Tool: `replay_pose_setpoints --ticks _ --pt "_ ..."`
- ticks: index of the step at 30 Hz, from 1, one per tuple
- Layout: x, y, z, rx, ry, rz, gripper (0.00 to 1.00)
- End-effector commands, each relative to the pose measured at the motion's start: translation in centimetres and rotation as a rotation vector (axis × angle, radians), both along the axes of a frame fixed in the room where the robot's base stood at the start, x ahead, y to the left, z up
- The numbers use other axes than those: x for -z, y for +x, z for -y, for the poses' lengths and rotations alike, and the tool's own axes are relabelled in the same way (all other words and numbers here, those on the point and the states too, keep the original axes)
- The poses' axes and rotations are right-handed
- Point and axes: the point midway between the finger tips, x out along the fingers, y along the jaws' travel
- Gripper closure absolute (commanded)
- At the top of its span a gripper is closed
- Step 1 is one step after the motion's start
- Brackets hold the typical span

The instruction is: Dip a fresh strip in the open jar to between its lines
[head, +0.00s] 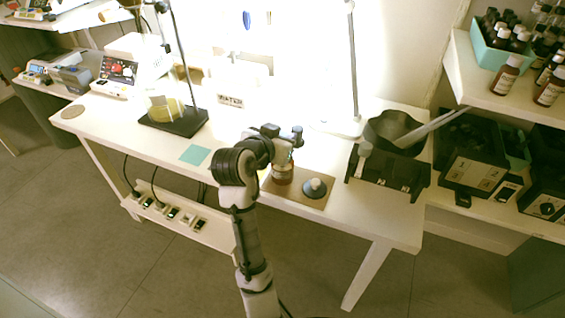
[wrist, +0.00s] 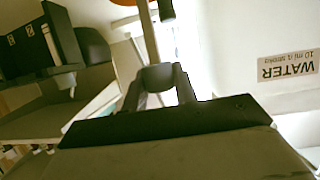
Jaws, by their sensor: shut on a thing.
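A brown jar (head: 282,173) stands on a tan board (head: 298,201) near the table's front edge, partly hidden by my wrist. A grey, knobbed, lid-like piece (head: 315,188) sits to its right on the board. My gripper is mostly hidden behind my wrist in the head view, close to the jar. In the wrist view my gripper (wrist: 160,76) is shut, its fingers close together. A pale narrow strip-like shape (wrist: 149,32) rises from the fingertips there; I cannot tell its lower end or any lines on it. The jar's mouth is not visible.
A dark rack (head: 388,180) and a dark bowl-like vessel (head: 395,130) stand right of the board. A teal square (head: 195,155) lies left. A lamp stand (head: 354,70) rises behind. The WATER label (head: 230,101) is at the back; it also shows in the wrist view (wrist: 289,66).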

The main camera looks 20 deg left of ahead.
Motion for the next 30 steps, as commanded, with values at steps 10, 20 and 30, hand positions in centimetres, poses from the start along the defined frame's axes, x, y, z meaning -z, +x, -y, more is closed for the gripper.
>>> replay_pose_setpoints --ticks 10,20,30 --pt "0.44 0.0 0.0 0.0 0.0 0.0 0.87" --pt "0.52 0.01 0.01 0.0 -0.001 0.0 0.87" --pt "0.74 0.01 0.02 0.0 -0.001 0.0 0.87"
